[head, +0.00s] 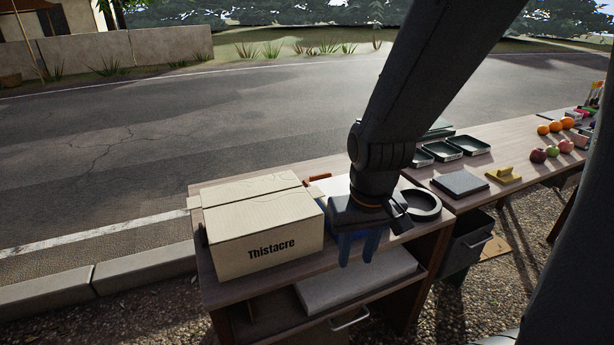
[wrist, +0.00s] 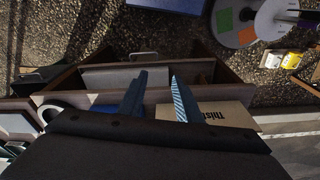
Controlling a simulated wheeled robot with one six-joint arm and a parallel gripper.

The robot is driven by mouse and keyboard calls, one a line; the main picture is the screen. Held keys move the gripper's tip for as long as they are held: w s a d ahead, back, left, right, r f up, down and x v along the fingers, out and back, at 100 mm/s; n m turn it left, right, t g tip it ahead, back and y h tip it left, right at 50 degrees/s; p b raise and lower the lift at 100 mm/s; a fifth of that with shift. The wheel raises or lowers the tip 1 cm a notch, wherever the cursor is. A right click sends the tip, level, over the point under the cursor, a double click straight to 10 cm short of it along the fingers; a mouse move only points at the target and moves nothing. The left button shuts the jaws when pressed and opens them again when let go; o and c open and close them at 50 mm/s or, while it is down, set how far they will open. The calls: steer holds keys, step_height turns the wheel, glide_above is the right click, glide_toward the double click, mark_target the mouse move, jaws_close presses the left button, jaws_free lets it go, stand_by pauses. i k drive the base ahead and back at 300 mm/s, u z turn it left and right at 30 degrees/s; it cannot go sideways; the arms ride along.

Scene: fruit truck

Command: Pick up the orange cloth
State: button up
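My gripper (head: 357,248) hangs over the front edge of the near counter, right of the cardboard box. Its two blue fingers are apart with nothing visible between them; they also show spread in the wrist view (wrist: 158,82). A small orange-brown item (head: 320,177) shows behind the box's right corner, mostly hidden by the box and my arm. I cannot tell whether it is the orange cloth. No other clear orange cloth shows in either view.
The cardboard box (head: 265,232) marked "Thistacre" fills the counter's left side. A black round dish (head: 421,205) lies right of my gripper. The right table holds dark trays (head: 468,145), a grey pad (head: 460,184), a yellow item (head: 504,174) and fruit (head: 538,155).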

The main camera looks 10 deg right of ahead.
mark_target(329, 175)
steer(key=i, duration=1)
steer(key=z, duration=0.2)
